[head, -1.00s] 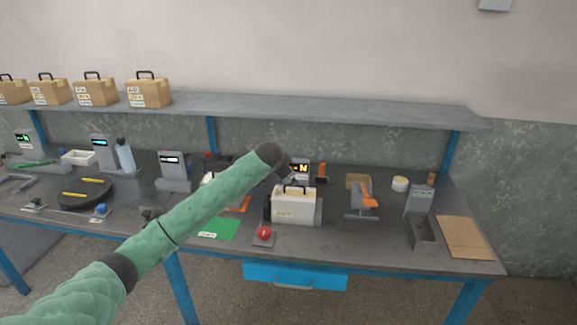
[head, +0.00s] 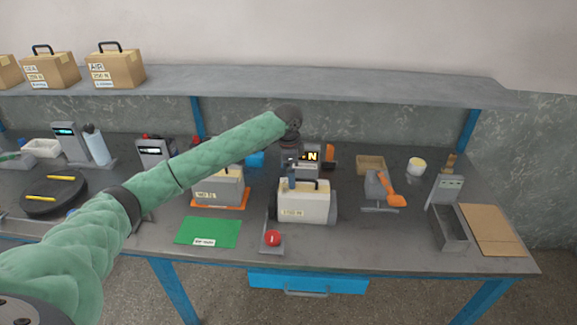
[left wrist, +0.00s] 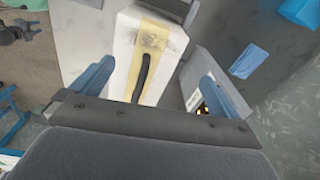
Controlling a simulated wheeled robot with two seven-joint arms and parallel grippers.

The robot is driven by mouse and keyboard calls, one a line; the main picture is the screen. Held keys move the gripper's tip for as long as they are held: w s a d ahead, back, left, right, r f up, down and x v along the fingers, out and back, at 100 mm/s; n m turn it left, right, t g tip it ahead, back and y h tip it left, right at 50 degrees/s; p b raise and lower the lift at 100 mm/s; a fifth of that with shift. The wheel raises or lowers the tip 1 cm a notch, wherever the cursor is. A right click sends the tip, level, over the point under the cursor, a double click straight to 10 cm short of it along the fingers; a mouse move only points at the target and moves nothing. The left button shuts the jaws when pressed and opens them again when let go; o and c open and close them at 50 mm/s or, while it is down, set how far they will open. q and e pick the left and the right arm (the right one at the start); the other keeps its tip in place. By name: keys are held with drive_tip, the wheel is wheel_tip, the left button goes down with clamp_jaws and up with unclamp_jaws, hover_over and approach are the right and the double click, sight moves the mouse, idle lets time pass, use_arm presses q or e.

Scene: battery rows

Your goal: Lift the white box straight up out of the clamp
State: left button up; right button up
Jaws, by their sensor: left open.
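The white box (head: 303,206) with a yellow top strip, a label and a black handle (head: 308,184) stands upright on the bench. Grey clamp parts (head: 333,211) show at its sides; how tightly they grip cannot be seen. My left gripper (head: 292,180) points down over the box's top, near the handle. In the left wrist view the blue fingers of my gripper (left wrist: 157,75) are spread apart, with the black handle (left wrist: 143,78) between them, closer to the left finger. The handle looks untouched. My right gripper is not in view.
A red button (head: 273,238) on a grey base is in front of the box. A display unit (head: 309,157) stands behind it. Another box (head: 219,189) on an orange base is to the left, beyond a green mat (head: 208,232). An orange-handled tool (head: 390,190) stands right. A shelf (head: 300,85) runs above.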

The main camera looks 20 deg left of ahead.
sight(288, 189)
use_arm(q)
drive_tip(key=shift+s+r+m+g, duration=0.2)
drive_tip(key=shift+s+m, duration=0.1)
drive_tip(key=shift+s, duration=0.2)
drive_tip(key=shift+s+r+m+g, duration=0.15)
drive_tip(key=shift+s+m, duration=0.15)
drive_tip(key=shift+s, duration=0.2)
drive_tip(key=shift+f, duration=0.2)
drive_tip(key=shift+w+a+f+p, duration=0.1)
drive_tip(key=shift+f+p, duration=1.3)
drive_tip(key=shift+f, duration=2.45)
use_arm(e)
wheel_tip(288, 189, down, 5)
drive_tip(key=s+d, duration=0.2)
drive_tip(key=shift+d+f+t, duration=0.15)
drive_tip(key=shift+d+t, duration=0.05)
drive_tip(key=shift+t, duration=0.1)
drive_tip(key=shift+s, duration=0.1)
use_arm(q)
drive_tip(key=c, duration=1.6)
drive_tip(key=shift+o, duration=0.2)
drive_tip(key=shift+r, duration=0.1)
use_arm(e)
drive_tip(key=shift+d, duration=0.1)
use_arm(q)
drive_tip(key=shift+r, duration=0.15)
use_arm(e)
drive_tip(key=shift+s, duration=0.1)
